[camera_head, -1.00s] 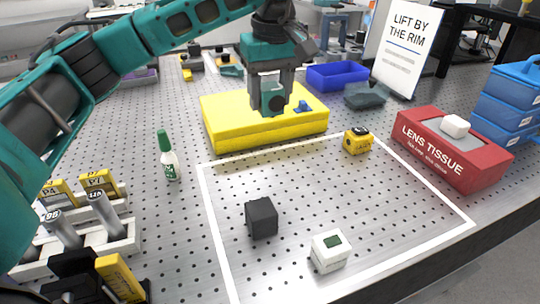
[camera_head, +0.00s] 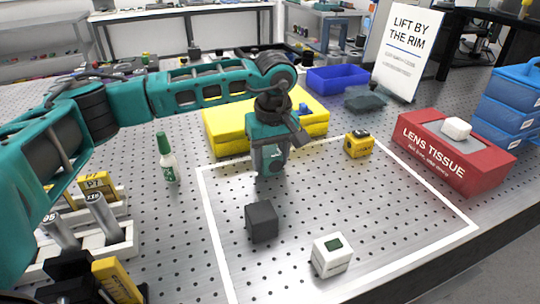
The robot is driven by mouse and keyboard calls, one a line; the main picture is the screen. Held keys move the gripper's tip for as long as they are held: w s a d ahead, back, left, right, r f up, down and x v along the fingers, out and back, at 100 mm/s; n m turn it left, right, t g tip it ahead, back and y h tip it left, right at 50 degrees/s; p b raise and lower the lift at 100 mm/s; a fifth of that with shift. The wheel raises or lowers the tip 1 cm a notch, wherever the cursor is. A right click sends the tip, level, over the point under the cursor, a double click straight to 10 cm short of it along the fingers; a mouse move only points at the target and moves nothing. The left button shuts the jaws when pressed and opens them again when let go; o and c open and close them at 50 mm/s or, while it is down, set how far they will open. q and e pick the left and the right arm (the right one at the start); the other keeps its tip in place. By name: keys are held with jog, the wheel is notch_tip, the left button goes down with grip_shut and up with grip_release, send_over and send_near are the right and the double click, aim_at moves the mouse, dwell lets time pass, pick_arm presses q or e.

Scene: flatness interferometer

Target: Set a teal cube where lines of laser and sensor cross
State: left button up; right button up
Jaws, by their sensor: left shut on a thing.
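My left gripper (camera_head: 269,168) points down and is shut on a teal cube (camera_head: 272,158), partly hidden by the fingers. It is above the back left part of the white-outlined area (camera_head: 208,205), behind the black cube. The black cube (camera_head: 262,221) stands in the left part of this area. A yellow cube (camera_head: 358,144) with black parts stands at the back right. I cannot tell which is the laser or the sensor. My right gripper is out of view.
A yellow block (camera_head: 226,133) lies behind the gripper, a blue bin (camera_head: 337,78) farther back. A red lens tissue box (camera_head: 450,160) stands at right. The outlined area's middle right is clear.

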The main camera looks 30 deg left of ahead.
aim_at(273, 156)
pick_arm(q)
jog(key=o, duration=1.2)
jog(key=r, duration=0.8)
jog(key=s+d+r, duration=0.1)
jog(key=r, duration=0.3)
jog(key=shift+p, duration=0.3)
jog(key=shift+d, duration=0.1)
